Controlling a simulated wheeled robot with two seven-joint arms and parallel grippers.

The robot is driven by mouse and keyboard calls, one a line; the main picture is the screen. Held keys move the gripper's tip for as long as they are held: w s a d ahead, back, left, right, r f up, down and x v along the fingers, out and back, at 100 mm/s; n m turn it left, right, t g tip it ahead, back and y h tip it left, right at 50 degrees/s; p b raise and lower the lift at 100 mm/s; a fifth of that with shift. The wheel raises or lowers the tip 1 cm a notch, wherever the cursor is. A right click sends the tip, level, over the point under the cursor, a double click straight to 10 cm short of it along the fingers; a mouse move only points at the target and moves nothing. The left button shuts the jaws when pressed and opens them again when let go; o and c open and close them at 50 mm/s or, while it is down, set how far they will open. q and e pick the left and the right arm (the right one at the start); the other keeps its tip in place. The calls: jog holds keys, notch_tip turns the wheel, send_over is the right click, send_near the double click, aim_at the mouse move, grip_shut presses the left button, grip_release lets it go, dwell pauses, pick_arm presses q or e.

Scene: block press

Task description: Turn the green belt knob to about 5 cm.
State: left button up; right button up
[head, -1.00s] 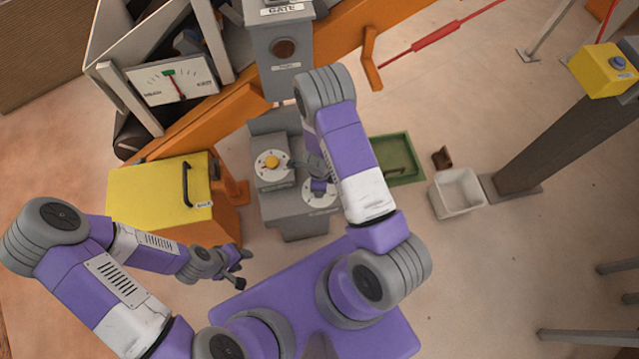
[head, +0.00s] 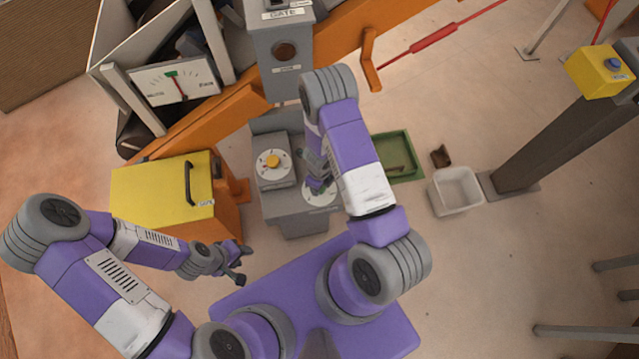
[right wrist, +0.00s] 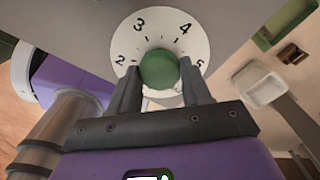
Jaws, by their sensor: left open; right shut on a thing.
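The green knob (right wrist: 158,69) sits at the centre of a white dial (right wrist: 195,40) in the right wrist view, with the numbers 2, 3, 4 and 5 showing around it. My right gripper (right wrist: 160,84) is shut on the knob, one finger on each side. No pointer mark on the knob can be made out. In the head view the dial (head: 320,197) is on the grey console, and my right arm and gripper cover the knob. My left gripper (head: 241,265) is open and empty, low beside the yellow box.
A second dial with a yellow knob (head: 272,161) is left of my right gripper on the console. The yellow box (head: 160,195) stands left of it. A green tray (head: 408,160) and a white bin (head: 455,190) lie to the right. A gauge (head: 174,82) is at upper left.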

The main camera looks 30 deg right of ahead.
jog(key=o, duration=1.1)
jog(key=shift+c, duration=0.2)
notch_tip(320, 180, up, 8)
jog(key=p, duration=0.4)
jog(key=shift+f, duration=0.15)
